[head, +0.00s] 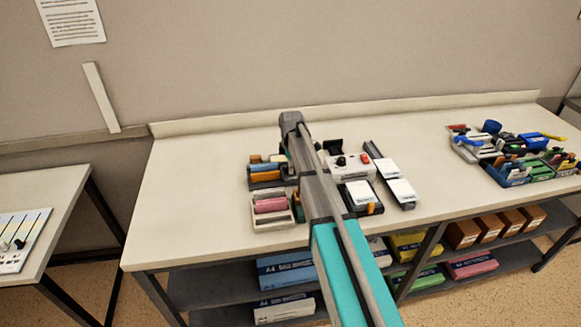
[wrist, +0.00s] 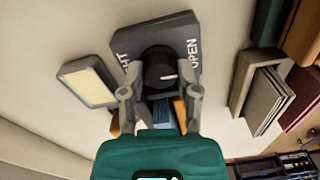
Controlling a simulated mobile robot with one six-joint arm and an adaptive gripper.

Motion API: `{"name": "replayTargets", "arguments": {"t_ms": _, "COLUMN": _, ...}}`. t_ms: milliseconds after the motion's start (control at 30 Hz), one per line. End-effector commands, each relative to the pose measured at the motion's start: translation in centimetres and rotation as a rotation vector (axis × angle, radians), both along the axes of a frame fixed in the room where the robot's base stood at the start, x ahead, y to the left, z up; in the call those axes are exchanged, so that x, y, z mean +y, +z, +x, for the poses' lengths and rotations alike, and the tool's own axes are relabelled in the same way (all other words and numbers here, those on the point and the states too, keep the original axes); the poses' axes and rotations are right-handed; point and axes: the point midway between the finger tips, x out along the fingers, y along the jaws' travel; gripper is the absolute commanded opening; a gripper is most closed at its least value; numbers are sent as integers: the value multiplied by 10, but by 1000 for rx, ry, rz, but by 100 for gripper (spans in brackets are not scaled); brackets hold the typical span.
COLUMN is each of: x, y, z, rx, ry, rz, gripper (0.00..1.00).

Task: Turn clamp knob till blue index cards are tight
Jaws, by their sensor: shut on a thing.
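In the wrist view the clamp's dark grey plate (wrist: 124,45) carries the word OPEN on its right and lettering ending in HT on its left. A round black knob (wrist: 160,68) with a white mark sits on the plate. The mark points to the right. My gripper (wrist: 162,92) has a finger on each side of the knob and is shut on it. Blue cards (wrist: 164,114) show in part between the fingers, below the knob, with orange pieces beside them. How tight the cards are cannot be told. In the head view my arm hides the knob and the gripper.
A pale yellow pad in a grey frame (wrist: 88,84) lies left of the clamp. A grey holder with cards (wrist: 262,98) stands to the right. On the table (head: 200,190), a tray with a pink block (head: 270,205) and white-topped boxes (head: 402,194) stand near my arm. The table's left part is clear.

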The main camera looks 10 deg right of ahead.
Motion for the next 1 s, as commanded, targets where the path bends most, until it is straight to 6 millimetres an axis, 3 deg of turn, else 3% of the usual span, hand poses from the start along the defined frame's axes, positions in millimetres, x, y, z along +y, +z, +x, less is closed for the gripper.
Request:
{"name": "replayTargets", "arguments": {"t_ms": 367, "x": 0, "y": 0, "z": 0, "rx": 0, "ry": -214, "rz": 2, "gripper": 0}}
{"name": "replayTargets", "arguments": {"t_ms": 1000, "x": 0, "y": 0, "z": -2, "rx": 1, "ry": -779, "rz": 1, "gripper": 0}}
